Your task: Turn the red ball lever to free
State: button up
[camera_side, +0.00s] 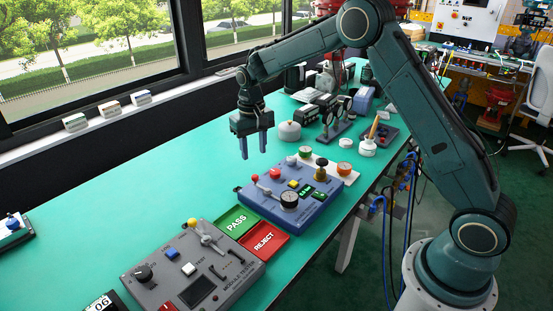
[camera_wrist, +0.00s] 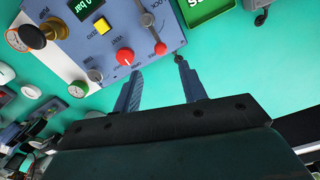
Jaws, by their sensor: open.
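The blue panel (camera_side: 318,213) lies on the green bench; it also shows at the top of the wrist view (camera_wrist: 88,52). My gripper (camera_side: 254,156) is open and empty, pointing down above the panel's back left edge, apart from the lever. In the wrist view the fingertips (camera_wrist: 159,69) lie either side of the ball's line, with the ball just beyond them.
A larger red knob (camera_wrist: 125,56) sits close to the lever, with a yellow button (camera_wrist: 102,26) and a black-and-brass knob (camera_side: 321,170) farther along. The green PASS tray (camera_side: 236,221), red REJECT tray (camera_side: 264,239) and grey module tester (camera_side: 190,268) are nearby.

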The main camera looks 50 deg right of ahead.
notch_tip(320, 180, up, 5)
jog(key=shift+r, duration=0.15)
dwell(0.5)
jog(key=s+a+r+n+t, duration=0.2)
jog(key=s+r+t, duration=0.1)
jog(key=s+r, duration=1.25)
jog(key=s+f+t, duration=0.1)
jog(key=s, duration=0.9)
jog(key=s+a+f+n+t, duration=0.1)
jog(key=s+f, duration=0.1)
jog(key=s, duration=0.8)
jog(key=shift+s+a+t, duration=0.25)
jog(key=shift+a+t, duration=0.05)
